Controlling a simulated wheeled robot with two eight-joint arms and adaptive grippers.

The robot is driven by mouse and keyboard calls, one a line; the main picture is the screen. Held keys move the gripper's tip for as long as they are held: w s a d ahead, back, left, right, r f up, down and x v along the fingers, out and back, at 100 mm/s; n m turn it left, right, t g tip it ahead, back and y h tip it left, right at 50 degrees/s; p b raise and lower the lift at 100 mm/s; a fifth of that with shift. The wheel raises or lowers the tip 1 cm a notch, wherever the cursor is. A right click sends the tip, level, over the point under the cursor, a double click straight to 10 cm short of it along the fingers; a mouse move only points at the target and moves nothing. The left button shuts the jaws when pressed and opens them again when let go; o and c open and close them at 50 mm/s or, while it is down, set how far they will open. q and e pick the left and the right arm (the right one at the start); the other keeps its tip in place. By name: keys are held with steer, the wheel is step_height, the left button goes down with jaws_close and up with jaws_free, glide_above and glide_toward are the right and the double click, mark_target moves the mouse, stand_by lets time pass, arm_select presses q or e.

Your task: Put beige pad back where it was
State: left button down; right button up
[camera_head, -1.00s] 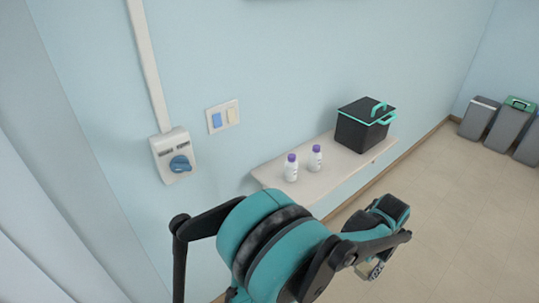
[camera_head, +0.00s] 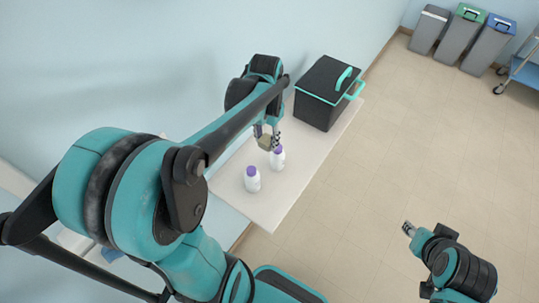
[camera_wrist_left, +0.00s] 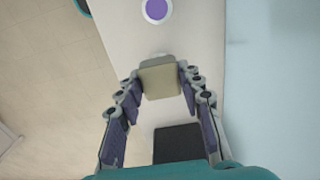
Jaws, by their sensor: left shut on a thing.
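The beige pad (camera_wrist_left: 160,80) sits between the fingertips of my left gripper (camera_wrist_left: 160,86) in the left wrist view. In the head view my left gripper (camera_head: 267,136) holds the pad (camera_head: 265,143) above the shelf, close to the purple-capped bottles. The pad looks clear of the shelf. My right gripper (camera_head: 408,229) is at the lower right over the floor, away from the shelf; its jaws are too small to read.
The pale shelf (camera_head: 285,205) carries two white bottles with purple caps, one (camera_head: 252,180) nearer and one (camera_head: 278,160) beside my left gripper. A black box (camera_head: 320,95) with teal handles stands at its far end. Grey bins (camera_head: 428,30) stand far right.

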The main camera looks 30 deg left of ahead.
mark_target(267, 174)
arm_select(q)
step_height(267, 174, down, 17)
steer(key=b, duration=0.4)
steer(key=shift+w+f, duration=0.1)
steer(key=shift+f, duration=0.1)
steer(key=shift+r, duration=0.1)
steer(key=c, duration=1.4)
jaws_free()
steer(key=shift+f+b, duration=0.25)
steer(key=shift+b, duration=0.1)
steer(key=o, duration=0.4)
steer(key=shift+r, duration=0.1)
steer(key=shift+r, duration=0.1)
